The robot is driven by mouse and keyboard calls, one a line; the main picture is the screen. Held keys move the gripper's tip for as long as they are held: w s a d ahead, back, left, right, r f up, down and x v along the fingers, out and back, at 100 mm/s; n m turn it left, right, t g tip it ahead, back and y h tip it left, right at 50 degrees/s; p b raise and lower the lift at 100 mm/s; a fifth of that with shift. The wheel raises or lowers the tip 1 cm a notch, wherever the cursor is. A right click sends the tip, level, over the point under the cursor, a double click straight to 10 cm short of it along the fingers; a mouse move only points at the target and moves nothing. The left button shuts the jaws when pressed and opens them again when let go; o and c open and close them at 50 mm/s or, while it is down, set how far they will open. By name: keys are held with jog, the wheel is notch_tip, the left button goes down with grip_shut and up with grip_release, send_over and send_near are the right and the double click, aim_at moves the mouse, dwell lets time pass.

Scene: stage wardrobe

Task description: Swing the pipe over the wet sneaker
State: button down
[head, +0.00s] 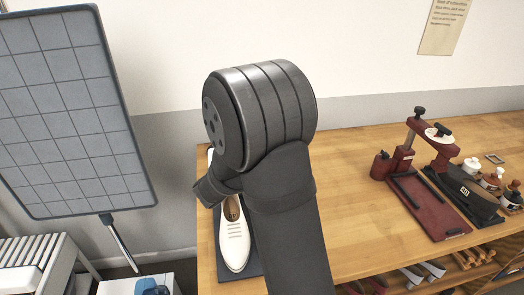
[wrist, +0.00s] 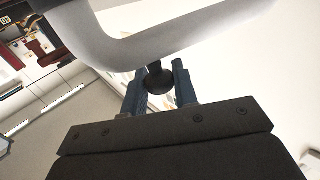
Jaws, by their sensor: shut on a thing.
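The sneaker (head: 233,236) is white with laces and stands on a dark mat (head: 247,268) on the wooden bench, partly covered by my arm in the head view. Whether it is wet cannot be told. The pipe (wrist: 130,48) is a pale, curved tube across the top of the wrist view. A dark round knob (wrist: 158,84) hangs from it on a short stem. My gripper (wrist: 159,80) is shut on this knob, one finger on each side. In the head view my arm hides the gripper and most or all of the pipe.
A dark red press-like stand (head: 430,195) is on the bench at right, beside a black shoe-shaped piece (head: 467,194) and several small bottles (head: 491,178). Shoes sit on a shelf below. A grey gridded panel (head: 70,110) stands at left. The bench (head: 345,160) between is clear.

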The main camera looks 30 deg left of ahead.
jog(key=c, duration=1.2)
grip_release()
jog(key=shift+s, duration=0.1)
jog(key=s+a, duration=0.1)
jog(key=s, duration=1.6)
jog(key=w, duration=1.1)
jog(key=w+d, duration=0.1)
jog(key=w, duration=0.5)
jog(key=shift+w, duration=0.1)
